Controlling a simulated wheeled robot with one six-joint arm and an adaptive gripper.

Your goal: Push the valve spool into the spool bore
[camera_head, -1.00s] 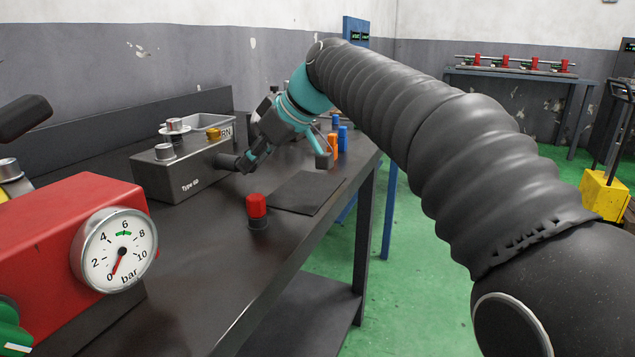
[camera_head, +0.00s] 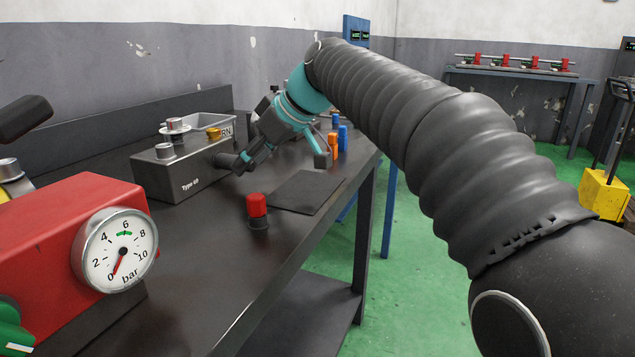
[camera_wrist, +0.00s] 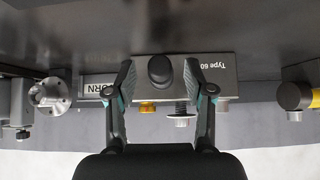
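The grey valve block (camera_head: 185,183), marked "Type 60", stands on the bench; it also shows in the wrist view (camera_wrist: 215,72). A dark round stub, which looks like the outer end of the valve spool (camera_head: 226,160), sticks out of its right end. In the wrist view the spool's round end (camera_wrist: 160,69) faces the camera. My gripper (camera_head: 240,169) is at this end of the block. In the wrist view its fingers (camera_wrist: 159,82) stand apart on either side of the spool, with a gap visible on both sides. The bore mouth is hidden behind the spool end.
A red-capped part (camera_head: 257,210) stands on the bench in front of the block, beside a dark mat (camera_head: 305,193). Orange (camera_head: 333,146) and blue (camera_head: 342,138) parts stand behind my gripper. A red unit with a gauge (camera_head: 118,250) is at front left.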

